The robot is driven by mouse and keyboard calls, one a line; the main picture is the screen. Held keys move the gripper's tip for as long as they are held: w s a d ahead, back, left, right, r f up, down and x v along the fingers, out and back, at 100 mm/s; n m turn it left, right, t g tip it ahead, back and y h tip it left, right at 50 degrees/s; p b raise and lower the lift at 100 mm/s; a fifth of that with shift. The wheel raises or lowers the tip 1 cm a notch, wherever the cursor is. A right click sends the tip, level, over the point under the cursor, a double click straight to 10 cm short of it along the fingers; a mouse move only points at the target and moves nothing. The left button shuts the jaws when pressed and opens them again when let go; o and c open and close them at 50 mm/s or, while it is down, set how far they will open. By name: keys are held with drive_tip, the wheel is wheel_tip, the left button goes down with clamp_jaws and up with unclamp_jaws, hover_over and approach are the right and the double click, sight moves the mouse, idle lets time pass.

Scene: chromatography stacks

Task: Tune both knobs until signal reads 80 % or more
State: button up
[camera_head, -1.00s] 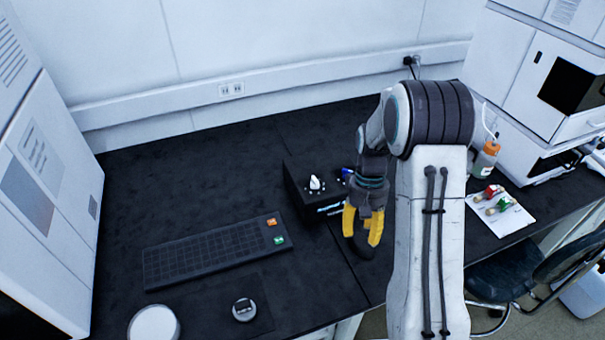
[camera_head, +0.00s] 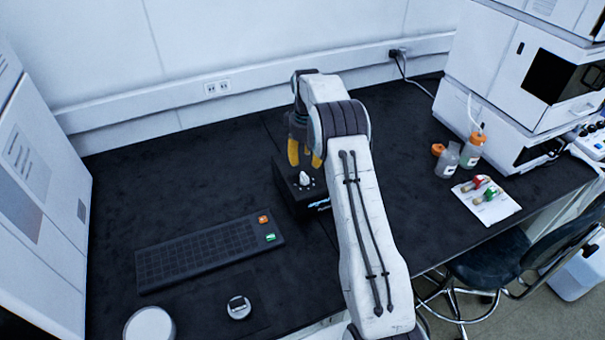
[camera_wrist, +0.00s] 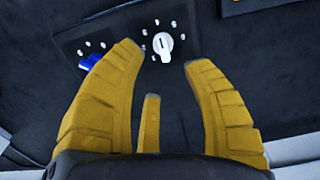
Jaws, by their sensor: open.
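A black control box (camera_head: 288,203) with a white knob (camera_head: 304,179) on its top stands on the dark bench. In the wrist view the white knob (camera_wrist: 163,44) and a blue knob (camera_wrist: 91,61) both show, each ringed by pale marks. My gripper (camera_head: 305,163) has yellow fingers and is open and empty above the back of the box. In the wrist view its fingers (camera_wrist: 163,52) spread below the knobs, the white knob between the tips and the blue one left of the left finger. The blue knob is hidden in the head view. I see no readable signal value.
A dark keyboard-like panel (camera_head: 195,253) with an orange and a green key lies left of the box. Bottles (camera_head: 471,151) and a white sheet with vials (camera_head: 497,208) are at the right, by a white instrument stack (camera_head: 500,110). The back left bench is clear.

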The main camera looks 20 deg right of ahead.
sight(304, 179)
drive_tip(key=shift+f+p, duration=0.6)
drive_tip(key=shift+f, duration=2.8)
drive_tip(key=shift+c, duration=0.3)
clamp_jaws()
